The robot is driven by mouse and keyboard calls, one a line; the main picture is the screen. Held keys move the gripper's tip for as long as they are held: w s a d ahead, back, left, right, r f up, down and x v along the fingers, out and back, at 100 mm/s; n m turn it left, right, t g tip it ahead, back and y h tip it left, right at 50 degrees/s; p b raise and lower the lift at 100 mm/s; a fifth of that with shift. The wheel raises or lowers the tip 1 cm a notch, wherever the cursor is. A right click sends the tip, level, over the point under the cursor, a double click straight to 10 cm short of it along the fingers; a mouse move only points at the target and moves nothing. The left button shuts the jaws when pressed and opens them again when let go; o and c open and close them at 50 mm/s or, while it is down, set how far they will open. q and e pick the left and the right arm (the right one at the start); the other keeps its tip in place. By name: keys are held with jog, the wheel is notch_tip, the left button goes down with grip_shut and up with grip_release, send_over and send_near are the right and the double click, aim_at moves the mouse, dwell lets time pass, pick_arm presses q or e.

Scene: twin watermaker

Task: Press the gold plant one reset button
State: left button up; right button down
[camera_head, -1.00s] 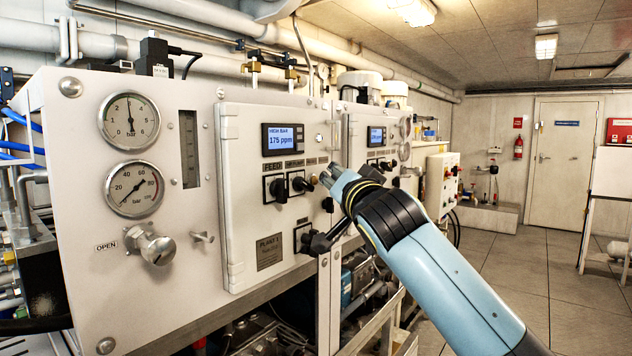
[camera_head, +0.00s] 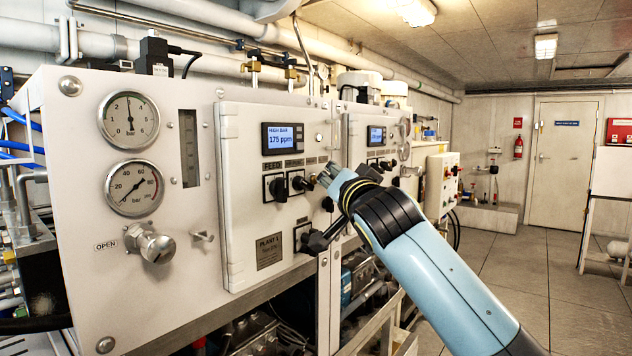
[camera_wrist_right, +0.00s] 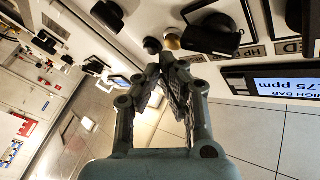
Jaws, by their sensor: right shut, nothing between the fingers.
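The gold button (camera_head: 312,179) sits on the plant one panel (camera_head: 240,215), at the right end of the row of black selector knobs. It also shows in the right wrist view as a small gold cap (camera_wrist_right: 172,42) beside a black round button (camera_wrist_right: 152,45). My right gripper (camera_head: 326,174) is shut and empty, close to the right of the gold button in the head view. In the wrist view its fingertips (camera_wrist_right: 167,62) point at the panel just below the gold button; whether they touch it I cannot tell. My left gripper is not in view.
Two black selector knobs (camera_head: 277,188) and a lit display (camera_head: 283,138) reading 175 ppm are close by. A second panel with its own display (camera_head: 376,135) stands further right. Gauges (camera_head: 129,119) are at the left. Open floor (camera_head: 510,270) lies to the right.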

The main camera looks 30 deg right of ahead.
jog(key=shift+w, duration=0.15)
jog(key=shift+w+a, duration=0.25)
jog(key=shift+w, duration=0.15)
dwell(0.7)
jog(key=shift+s+d, duration=0.1)
jog(key=shift+s, duration=0.05)
jog(key=shift+s+d, duration=0.25)
jog(key=shift+s, duration=0.4)
jog(key=shift+s+d+b, duration=0.15)
jog(key=shift+s+d, duration=0.15)
jog(key=shift+s, duration=0.45)
jog(key=shift+s+d+b, duration=0.1)
jog(key=shift+s+d, duration=0.25)
jog(key=shift+s, duration=0.45)
jog(key=shift+s+d+b, duration=0.15)
jog(key=shift+s+d, duration=0.15)
jog(key=shift+s, duration=0.45)
